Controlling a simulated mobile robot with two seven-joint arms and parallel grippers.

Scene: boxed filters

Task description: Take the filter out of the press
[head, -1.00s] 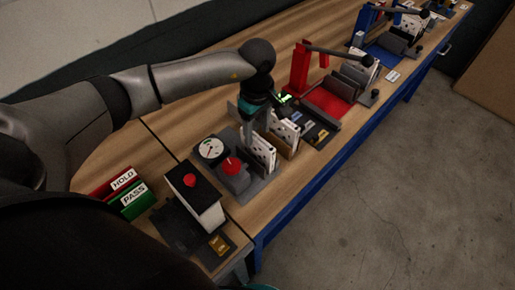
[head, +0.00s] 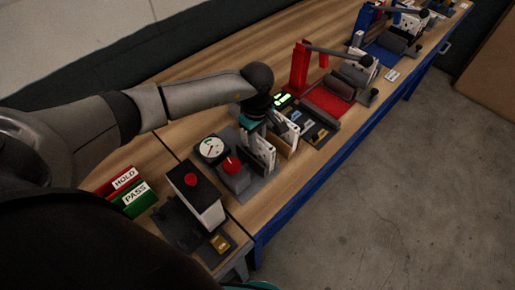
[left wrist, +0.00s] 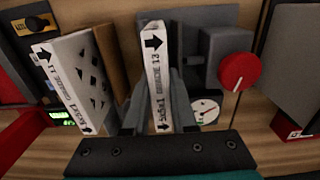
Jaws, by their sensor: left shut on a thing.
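A white boxed filter (left wrist: 158,80) with a black arrow and printed label stands between the fingers of my left gripper (left wrist: 158,112), which is shut on it. In the head view, my left gripper (head: 254,135) reaches down from above to this filter (head: 266,151). The filter is upright at the grey station (head: 253,185) with a red knob (head: 232,165) and a round gauge (head: 211,149). I cannot tell whether its lower edge touches the base. My right gripper is not in view.
A second white filter (left wrist: 75,80) stands beside a brown panel (left wrist: 112,58), close to my left gripper. A red-button box (head: 196,193), HOLD tray (head: 112,183) and PASS tray (head: 130,204) are nearer. A red lever press (head: 300,67) stands farther along the bench.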

